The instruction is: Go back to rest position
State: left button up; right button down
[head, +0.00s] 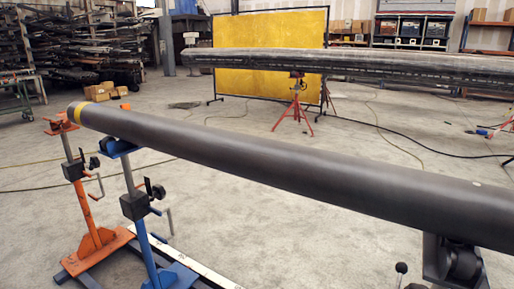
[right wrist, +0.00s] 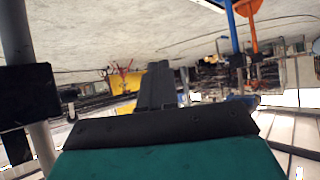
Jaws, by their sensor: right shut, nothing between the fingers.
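A long dark grey pipe (head: 270,160) with a yellow band near its far left end lies across the head view. It rests on an orange stand (head: 75,165) and a blue stand (head: 135,190) at the left, and on a dark roller support (head: 452,262) at the right. My right gripper (right wrist: 158,72) shows in the right wrist view, with its dark fingers together and nothing between them. That view appears upside down, with the blue and orange stands hanging from the top right. Neither gripper is in the head view.
A second long pipe (head: 400,66) lies behind on red stands (head: 296,108). A yellow screen (head: 262,50) and shelves (head: 410,28) stand at the back. Cables cross the floor. A grey post (right wrist: 18,60) with a black block stands close at the left of the right wrist view.

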pick_arm(q)
jog(key=s+a+r+y+p, duration=0.1)
jog(key=a+r+p, duration=0.2)
jog(key=r+p, duration=0.7)
jog(key=p, duration=0.3)
jog(key=shift+s, duration=0.4)
pick_arm(e)
jog(key=s+d+r+h, duration=0.1)
jog(key=d+r, duration=0.2)
jog(key=r, duration=0.7)
jog(key=shift+s, duration=0.4)
pick_arm(q)
jog(key=shift+f, duration=0.1)
pick_arm(e)
jog(key=shift+d+f, duration=0.1)
pick_arm(q)
jog(key=shift+a, duration=0.2)
pick_arm(e)
jog(key=shift+w, duration=0.1)
